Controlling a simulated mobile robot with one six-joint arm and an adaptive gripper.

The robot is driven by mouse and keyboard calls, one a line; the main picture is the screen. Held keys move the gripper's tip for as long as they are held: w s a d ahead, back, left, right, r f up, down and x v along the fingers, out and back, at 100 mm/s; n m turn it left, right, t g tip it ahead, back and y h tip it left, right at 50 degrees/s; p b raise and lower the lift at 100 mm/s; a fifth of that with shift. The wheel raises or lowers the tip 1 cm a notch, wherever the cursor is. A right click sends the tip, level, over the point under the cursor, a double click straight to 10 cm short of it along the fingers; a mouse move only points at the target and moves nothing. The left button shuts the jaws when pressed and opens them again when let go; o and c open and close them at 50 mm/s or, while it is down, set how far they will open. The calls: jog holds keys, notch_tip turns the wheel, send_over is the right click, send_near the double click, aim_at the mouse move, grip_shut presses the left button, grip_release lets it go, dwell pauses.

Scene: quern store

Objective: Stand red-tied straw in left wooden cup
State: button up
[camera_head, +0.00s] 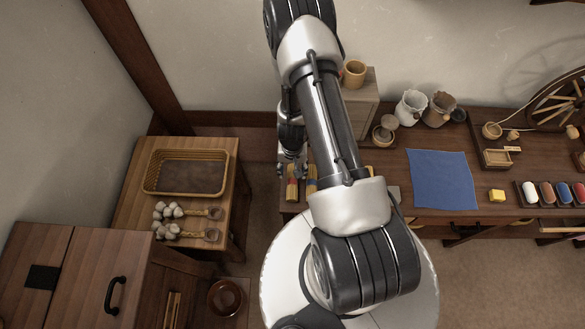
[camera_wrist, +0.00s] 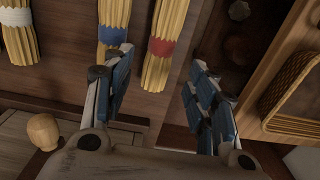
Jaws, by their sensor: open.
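The red-tied straw (camera_head: 292,190) lies at the left end of the dark table, beside a blue-tied bundle (camera_head: 311,186). In the wrist view the red-tied straw (camera_wrist: 161,47) shows beyond the space between my fingers. My gripper (camera_head: 291,166) is open and empty, close to the bundles; its two blue-padded fingers stand apart in the wrist view (camera_wrist: 158,72). I cannot tell whether the straw is between them. My arm hides part of the table.
A white-tied bundle (camera_wrist: 18,38) lies further left in the wrist view. A side table with a wicker tray (camera_head: 186,172) stands at left, across a floor gap.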

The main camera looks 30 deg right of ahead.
notch_tip(320, 180, up, 5)
jog(key=p, duration=0.4)
notch_tip(320, 180, up, 17)
jog(key=n+t, duration=0.1)
jog(key=n, duration=0.1)
send_over(292, 177)
jog(key=w+a, duration=0.3)
jog(key=w, duration=0.3)
jog(key=s+a+r+n+t, duration=0.15)
jog(key=a+r, duration=0.25)
jog(key=r, duration=1)
jog(key=s+a+r+n+t, duration=0.2)
jog(key=s+a+r+n, duration=0.1)
jog(key=s+r, duration=1.4)
jog(key=shift+s+a, duration=0.7)
jog(key=shift+s, duration=0.5)
